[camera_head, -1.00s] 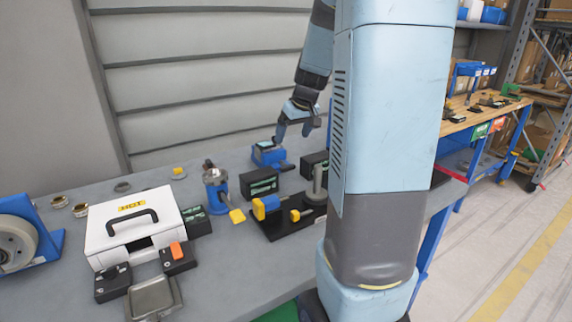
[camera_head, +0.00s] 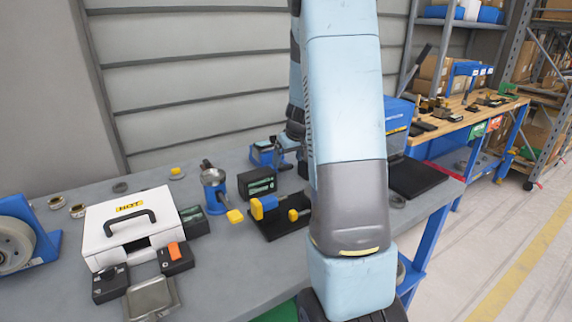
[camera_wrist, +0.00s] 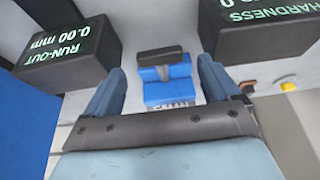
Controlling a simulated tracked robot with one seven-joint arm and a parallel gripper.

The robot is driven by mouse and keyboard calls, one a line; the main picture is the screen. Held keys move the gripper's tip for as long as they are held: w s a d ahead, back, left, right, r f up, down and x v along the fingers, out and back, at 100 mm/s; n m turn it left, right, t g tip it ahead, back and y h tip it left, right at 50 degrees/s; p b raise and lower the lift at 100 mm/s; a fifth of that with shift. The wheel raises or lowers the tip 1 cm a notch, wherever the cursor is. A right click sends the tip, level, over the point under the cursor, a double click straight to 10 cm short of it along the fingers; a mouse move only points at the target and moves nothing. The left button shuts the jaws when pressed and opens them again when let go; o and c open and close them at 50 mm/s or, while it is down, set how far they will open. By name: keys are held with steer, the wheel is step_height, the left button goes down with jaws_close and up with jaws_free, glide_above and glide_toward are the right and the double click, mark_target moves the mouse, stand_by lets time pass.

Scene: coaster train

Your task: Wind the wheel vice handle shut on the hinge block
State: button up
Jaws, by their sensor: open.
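A small blue stepped device (camera_head: 262,154) with a dark bar across its top stands at the back of the grey bench. It looks like the vice, with the dark bar possibly the hinge block, but I cannot tell for sure. In the wrist view the blue device (camera_wrist: 166,92) lies ahead, between my fingers. My gripper (camera_wrist: 161,72) is open and empty, a blue finger on each side of that device, with no contact visible. In the head view my gripper (camera_head: 288,148) is beside the device and partly hidden by my arm. No wheel handle is clearly visible.
Black display boxes stand close on both sides in the wrist view: run-out (camera_wrist: 68,52) at left, hardness (camera_wrist: 262,25) at right. A black base (camera_head: 275,226) with blue and yellow parts, a blue cylinder tool (camera_head: 215,190) and a white case (camera_head: 128,228) stand nearer.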

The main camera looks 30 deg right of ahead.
mark_target(287, 166)
steer(key=shift+x, duration=1.5)
steer(key=shift+c, duration=0.3)
steer(key=c, duration=1)
steer(key=shift+d+y, duration=0.25)
steer(key=shift+y, duration=0.25)
steer(key=shift+d+m+y, duration=0.15)
steer(key=shift+m+y, duration=0.15)
steer(key=shift+y, duration=0.5)
